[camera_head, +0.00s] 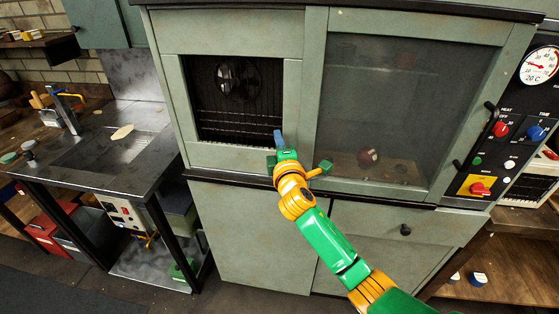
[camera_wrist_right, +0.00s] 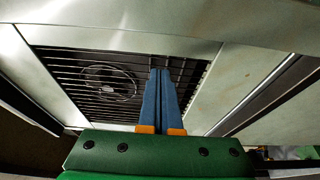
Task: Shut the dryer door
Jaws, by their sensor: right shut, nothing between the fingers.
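The dryer is a large grey-green cabinet (camera_head: 225,35) in the middle of the head view. Its left side has an uncovered opening (camera_head: 235,110) with a dark wire rack and a round fan inside; these also show in the right wrist view (camera_wrist_right: 110,80). A framed glass panel, seemingly the door (camera_head: 405,95), covers the right side. My right gripper (camera_head: 279,138) is shut and empty, its blue fingers at the lower right corner of the opening. In the right wrist view the fingers (camera_wrist_right: 163,85) lie together in front of the rack; contact cannot be told. My left gripper is out of view.
A reddish-brown ball (camera_head: 368,158) shows behind the glass panel. A control panel (camera_head: 505,150) with a round dial gauge (camera_head: 540,66) stands on the right. A metal sink table (camera_head: 100,150) is on the left. Lower cabinet doors (camera_head: 250,240) sit below the dryer.

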